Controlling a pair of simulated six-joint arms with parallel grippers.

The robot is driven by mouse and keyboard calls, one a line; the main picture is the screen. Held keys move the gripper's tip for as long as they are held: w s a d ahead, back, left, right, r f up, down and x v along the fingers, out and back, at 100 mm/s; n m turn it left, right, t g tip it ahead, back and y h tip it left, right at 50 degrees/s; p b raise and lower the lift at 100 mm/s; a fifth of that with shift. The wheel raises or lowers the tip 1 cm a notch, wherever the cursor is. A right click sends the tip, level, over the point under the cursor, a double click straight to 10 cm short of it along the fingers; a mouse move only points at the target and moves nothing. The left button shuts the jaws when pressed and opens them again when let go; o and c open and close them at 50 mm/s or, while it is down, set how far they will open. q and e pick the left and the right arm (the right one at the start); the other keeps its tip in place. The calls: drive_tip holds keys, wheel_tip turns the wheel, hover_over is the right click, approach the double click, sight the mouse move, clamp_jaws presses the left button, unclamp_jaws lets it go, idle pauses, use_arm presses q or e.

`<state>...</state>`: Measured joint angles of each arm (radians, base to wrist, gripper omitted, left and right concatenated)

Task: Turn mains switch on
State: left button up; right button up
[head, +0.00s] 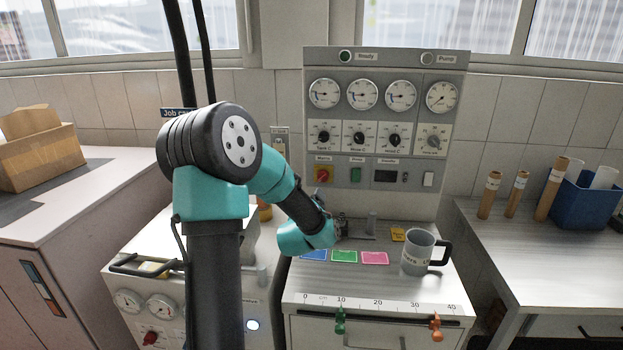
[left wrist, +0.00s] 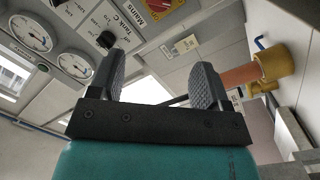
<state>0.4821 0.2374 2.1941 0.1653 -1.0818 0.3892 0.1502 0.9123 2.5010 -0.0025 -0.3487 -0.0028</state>
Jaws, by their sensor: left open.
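The mains switch (head: 323,174) is a red rotary knob on a yellow plate, low on the left of the grey control panel (head: 455,90). In the left wrist view its yellow plate (left wrist: 162,8) shows at the top edge under the word "Mains", partly cut off by the frame. My left gripper (head: 341,229) is below the switch, above the bench top, apart from the panel. In the left wrist view my left gripper (left wrist: 160,62) has its two dark fingers spread with nothing between them. My right gripper is in neither view.
A grey mug (head: 415,254) stands on the bench right of the gripper. Blue, green and pink cards (head: 344,256) lie in front. Several gauges (head: 362,94) and black knobs (head: 359,137) sit above the switch. A blue bin (head: 585,208) and cardboard tubes stand at the right.

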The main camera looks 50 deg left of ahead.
sight(321, 179)
use_arm(q)
drive_tip(key=shift+w, duration=0.15)
drive_tip(key=x, duration=1.7)
drive_tip(key=shift+w+a, duration=0.1)
drive_tip(key=shift+w, duration=0.05)
drive_tip(key=shift+c, duration=0.4)
drive_tip(key=c, duration=0.8)
